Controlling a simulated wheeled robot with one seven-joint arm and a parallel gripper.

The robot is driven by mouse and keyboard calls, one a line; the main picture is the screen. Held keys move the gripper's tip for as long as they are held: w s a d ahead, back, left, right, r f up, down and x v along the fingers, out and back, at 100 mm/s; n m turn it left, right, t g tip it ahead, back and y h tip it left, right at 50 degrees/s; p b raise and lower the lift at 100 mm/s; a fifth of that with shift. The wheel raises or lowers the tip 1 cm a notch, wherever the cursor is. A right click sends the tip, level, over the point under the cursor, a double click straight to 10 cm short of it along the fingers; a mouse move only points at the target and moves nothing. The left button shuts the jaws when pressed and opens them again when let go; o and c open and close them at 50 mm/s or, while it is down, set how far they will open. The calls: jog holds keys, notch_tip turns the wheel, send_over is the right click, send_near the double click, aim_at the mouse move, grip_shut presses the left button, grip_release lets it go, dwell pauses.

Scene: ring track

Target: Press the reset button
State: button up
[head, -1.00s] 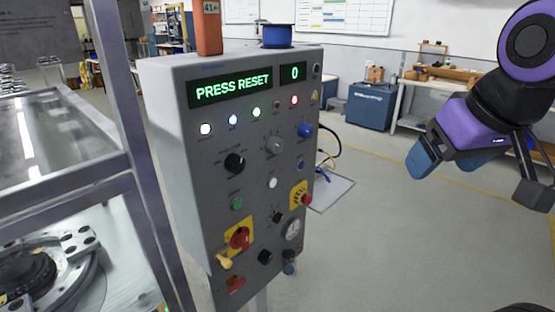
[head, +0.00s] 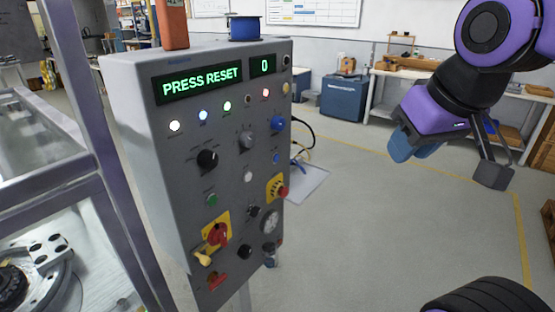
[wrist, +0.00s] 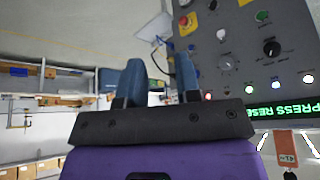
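The grey control panel (head: 178,235) stands left of centre in the head view, its display (head: 200,85) reading "PRESS RESET". Its face carries a green button (head: 211,200), a white button (head: 248,176), a small blue button (head: 276,158) and a larger blue knob (head: 278,124). The labels are too small to read, so I cannot tell which is reset. My gripper (head: 412,147) hangs to the right of the panel, apart from it. In the wrist view my gripper (wrist: 158,78) has its two blue fingers apart with nothing between them. The panel shows upside down at right (wrist: 235,65).
A red emergency button (head: 282,191) and a red-yellow rotary switch (head: 217,234) share the panel. A metal-framed machine (head: 85,170) stands close on its left. A blue cabinet (head: 345,98) and workbench are behind. The floor (head: 370,230) right of the panel is clear, apart from cables and a plate.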

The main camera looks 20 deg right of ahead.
grip_shut()
dwell(1.4)
